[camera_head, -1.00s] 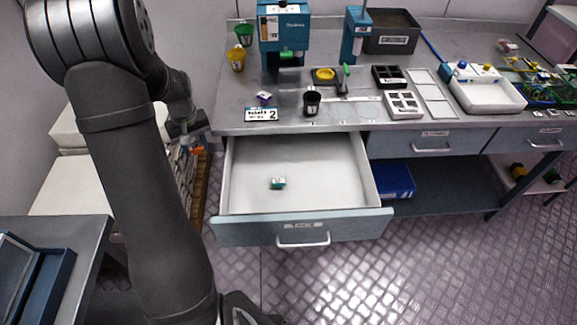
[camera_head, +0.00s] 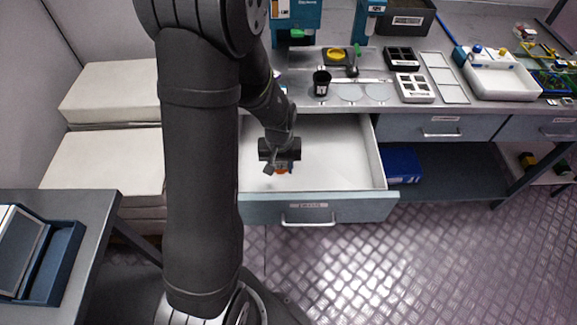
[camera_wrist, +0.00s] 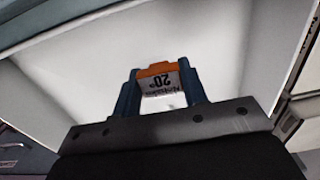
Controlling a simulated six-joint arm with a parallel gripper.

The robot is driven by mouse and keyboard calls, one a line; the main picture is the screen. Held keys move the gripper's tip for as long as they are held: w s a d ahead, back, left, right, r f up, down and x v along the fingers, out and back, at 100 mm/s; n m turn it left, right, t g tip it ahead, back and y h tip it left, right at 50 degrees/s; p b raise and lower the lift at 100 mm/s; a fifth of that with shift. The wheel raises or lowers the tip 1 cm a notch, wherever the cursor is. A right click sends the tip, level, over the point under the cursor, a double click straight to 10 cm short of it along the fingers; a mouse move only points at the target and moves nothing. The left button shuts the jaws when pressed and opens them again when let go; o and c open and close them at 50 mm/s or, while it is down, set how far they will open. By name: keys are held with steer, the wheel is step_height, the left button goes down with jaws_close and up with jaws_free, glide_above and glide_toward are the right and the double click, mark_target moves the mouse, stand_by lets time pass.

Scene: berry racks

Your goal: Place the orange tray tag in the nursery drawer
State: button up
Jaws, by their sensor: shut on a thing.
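The nursery drawer (camera_head: 340,152) stands pulled open below the bench, with a white inside and a blue-grey front. My gripper (camera_head: 281,168) is over the drawer's inside, pointing down. It is shut on the orange tray tag (camera_head: 282,172), which shows only as a small orange patch below it. In the wrist view, my gripper (camera_wrist: 159,86) has its two blue fingers on either side of the tag (camera_wrist: 159,80), which has an orange edge and a white printed face. White drawer walls (camera_wrist: 70,75) surround it there. I cannot tell whether the tag touches the drawer floor.
The bench above holds a black cup (camera_head: 321,83), black and white pot trays (camera_head: 414,88) and a white basin (camera_head: 500,80). A blue box (camera_head: 402,165) lies on the shelf right of the drawer. The drawer's right half looks clear.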

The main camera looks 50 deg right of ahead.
mark_target(280, 166)
steer(key=shift+f, duration=3.7)
steer(key=shift+f, duration=0.15)
steer(key=o, duration=0.9)
steer(key=shift+o, duration=0.2)
step_height(280, 166, up, 12)
steer(key=shift+r, duration=0.2)
steer(key=shift+f, duration=0.1)
